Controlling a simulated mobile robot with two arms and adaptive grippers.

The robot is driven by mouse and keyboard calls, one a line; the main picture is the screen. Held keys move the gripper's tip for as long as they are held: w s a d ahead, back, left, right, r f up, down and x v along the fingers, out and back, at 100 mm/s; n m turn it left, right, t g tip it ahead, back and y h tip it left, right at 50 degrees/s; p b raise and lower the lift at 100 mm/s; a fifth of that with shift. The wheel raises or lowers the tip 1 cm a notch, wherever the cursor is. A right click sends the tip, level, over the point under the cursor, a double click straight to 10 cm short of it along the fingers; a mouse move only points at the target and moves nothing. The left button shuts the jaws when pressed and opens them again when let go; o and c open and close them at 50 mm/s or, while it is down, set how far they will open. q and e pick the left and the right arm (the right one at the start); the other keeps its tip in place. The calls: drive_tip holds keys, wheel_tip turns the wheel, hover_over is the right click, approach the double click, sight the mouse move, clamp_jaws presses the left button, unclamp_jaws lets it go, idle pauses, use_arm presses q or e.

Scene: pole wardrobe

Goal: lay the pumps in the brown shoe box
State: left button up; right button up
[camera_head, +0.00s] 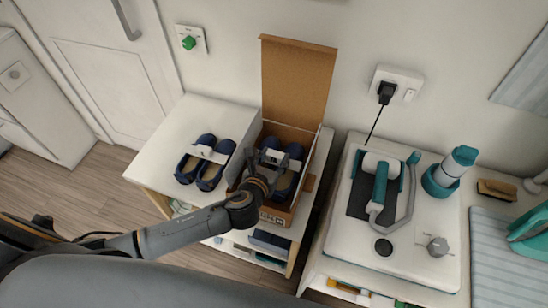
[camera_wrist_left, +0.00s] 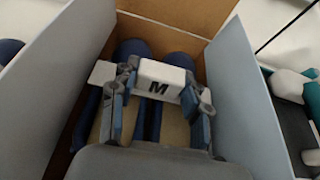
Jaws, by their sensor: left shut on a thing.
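The brown shoe box (camera_head: 298,88) stands open on the white cabinet top, its lid raised upright against the wall. A pair of dark blue pumps (camera_head: 294,150), joined by a white band, is inside the box walls. My left gripper (camera_head: 272,160) reaches in from above. In the left wrist view, the gripper (camera_wrist_left: 160,78) is shut on the white block marked M on this band, with the blue toes (camera_wrist_left: 176,59) beyond it. Whether the soles touch the box floor is hidden. My right gripper is not in view.
A similar pair of blue shoes (camera_head: 205,160) with a white band lies left of the box. Right of a gap, a second cabinet (camera_head: 345,228) carries a teal and white appliance (camera_head: 380,185). The cabinet top behind the left pair is clear.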

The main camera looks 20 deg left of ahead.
use_arm(q)
drive_tip(key=shift+f, duration=0.5)
drive_tip(key=o, duration=1.4)
drive_tip(key=shift+r, duration=0.1)
drive_tip(key=v, duration=1.2)
drive_tip(key=shift+r, duration=0.45)
